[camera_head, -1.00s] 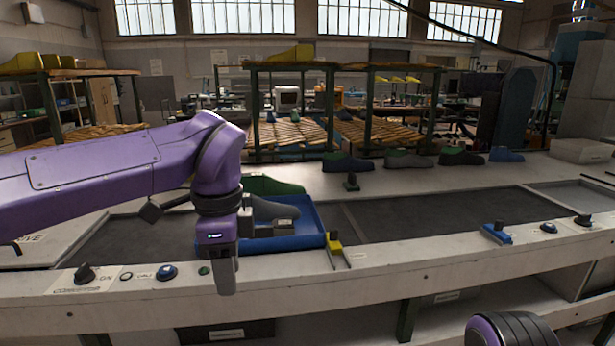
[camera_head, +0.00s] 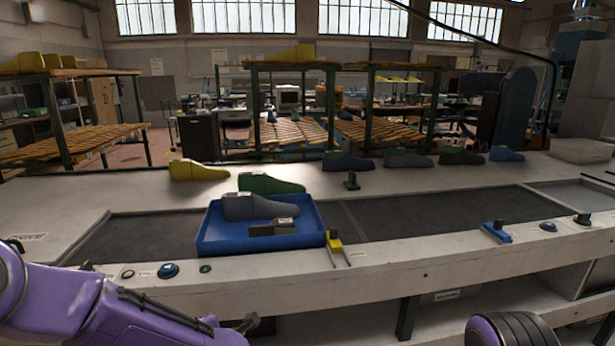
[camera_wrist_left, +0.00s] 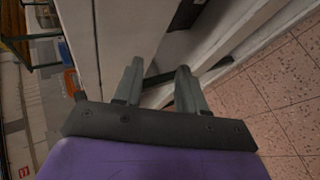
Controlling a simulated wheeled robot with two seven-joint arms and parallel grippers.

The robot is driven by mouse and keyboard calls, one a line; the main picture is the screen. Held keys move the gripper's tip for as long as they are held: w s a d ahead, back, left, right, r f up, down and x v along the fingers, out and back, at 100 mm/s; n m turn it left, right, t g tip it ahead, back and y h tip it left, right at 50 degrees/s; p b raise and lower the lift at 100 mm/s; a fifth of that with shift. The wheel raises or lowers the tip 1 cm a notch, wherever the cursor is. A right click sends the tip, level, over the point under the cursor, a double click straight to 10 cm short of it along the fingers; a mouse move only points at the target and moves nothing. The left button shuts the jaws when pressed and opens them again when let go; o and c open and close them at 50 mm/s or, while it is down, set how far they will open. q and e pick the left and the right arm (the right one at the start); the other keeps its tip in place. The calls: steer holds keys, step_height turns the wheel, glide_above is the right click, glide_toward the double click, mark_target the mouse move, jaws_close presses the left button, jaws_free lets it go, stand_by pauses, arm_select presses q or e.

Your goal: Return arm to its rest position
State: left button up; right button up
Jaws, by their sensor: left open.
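My left arm lies low at the bottom left of the head view, in front of the bench. My left gripper (camera_wrist_left: 158,78) shows in the left wrist view with its two grey fingers apart and nothing between them. The fingers are beside pale bench-like structure, with floor to the right. In the head view the gripper's fingers are hard to make out. A blue tray (camera_head: 215,240) on the bench holds a grey shoe last (camera_head: 258,207) and a small dark-and-grey block (camera_head: 272,228). My right gripper is not in view.
A green last (camera_head: 270,185) and a yellow last (camera_head: 197,171) stand behind the tray. Several dark or blue lasts (camera_head: 347,162) line the back right. The bench's front edge (camera_head: 420,255) carries knobs and a yellow-topped part (camera_head: 334,242). The dark belt (camera_head: 430,215) right of the tray is clear.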

arm_select(q)
steer(key=s+a+f+m+g+h, duration=0.2)
steer(key=s+f+m+h, duration=0.2)
steer(key=s+f+m, duration=1.2)
steer(key=s+a+f+g, duration=0.2)
steer(key=s+f, duration=0.2)
steer(key=s, duration=0.5)
steer(key=s+a+f+m+g, duration=0.1)
steer(key=s+a+f+g, duration=0.1)
steer(key=s, duration=0.6)
step_height(320, 180, down, 3)
steer(key=shift+s+a+r+m+y, duration=0.2)
steer(key=shift+s+a+m+y, duration=0.1)
steer(key=shift+s+a, duration=0.15)
steer(key=shift+w, duration=0.1)
